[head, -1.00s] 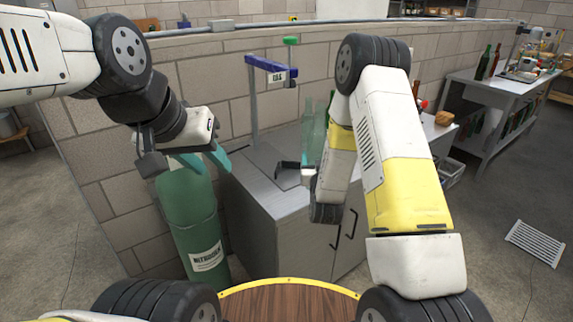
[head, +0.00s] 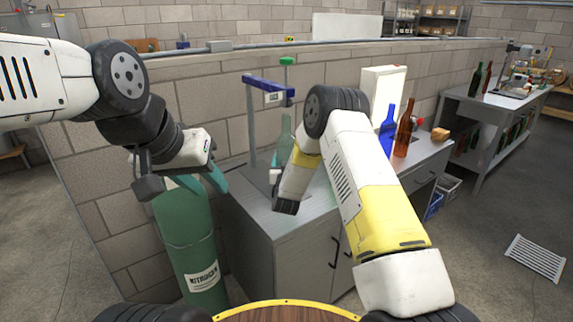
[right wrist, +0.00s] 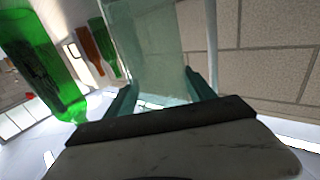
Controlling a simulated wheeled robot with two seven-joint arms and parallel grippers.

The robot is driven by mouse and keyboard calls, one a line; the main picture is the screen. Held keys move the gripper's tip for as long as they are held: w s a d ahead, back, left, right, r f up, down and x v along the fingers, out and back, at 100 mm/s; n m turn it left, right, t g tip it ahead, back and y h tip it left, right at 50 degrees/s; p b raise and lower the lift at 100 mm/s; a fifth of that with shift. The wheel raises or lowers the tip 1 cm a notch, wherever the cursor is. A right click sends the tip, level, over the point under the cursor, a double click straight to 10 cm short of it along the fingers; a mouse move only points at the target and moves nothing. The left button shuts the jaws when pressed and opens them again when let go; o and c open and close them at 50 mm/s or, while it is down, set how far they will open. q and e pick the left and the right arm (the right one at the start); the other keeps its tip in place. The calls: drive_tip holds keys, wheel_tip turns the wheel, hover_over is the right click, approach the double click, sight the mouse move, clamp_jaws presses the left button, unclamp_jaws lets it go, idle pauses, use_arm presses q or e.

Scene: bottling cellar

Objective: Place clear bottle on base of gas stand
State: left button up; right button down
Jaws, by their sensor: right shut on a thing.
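The clear bottle (head: 285,132), pale and greenish, is upright in my right gripper (head: 275,178). In the right wrist view the bottle (right wrist: 150,40) fills the space between the two teal fingers, which are shut on it. The gas stand (head: 252,125) has a grey post, a purple arm and a green top. Its base lies on the counter, partly covered by my right gripper and arm. The bottle is just right of the post, near the stand's arm; whether its bottom touches the base is hidden. My left gripper (head: 205,182) is open and empty, in front of the nitrogen cylinder.
The green nitrogen cylinder (head: 188,235) stands left of the counter (head: 270,218). A blue bottle (head: 387,132), a brown bottle (head: 404,130) and a lit white panel (head: 382,90) stand right of my arm. A green bottle (right wrist: 42,62) shows close by in the right wrist view.

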drive_tip(key=shift+d+f, duration=0.1)
drive_tip(key=shift+f, duration=1.25)
drive_tip(key=shift+f, duration=0.1)
drive_tip(key=shift+c, duration=1.6)
unclamp_jaws()
drive_tip(key=shift+f, duration=0.1)
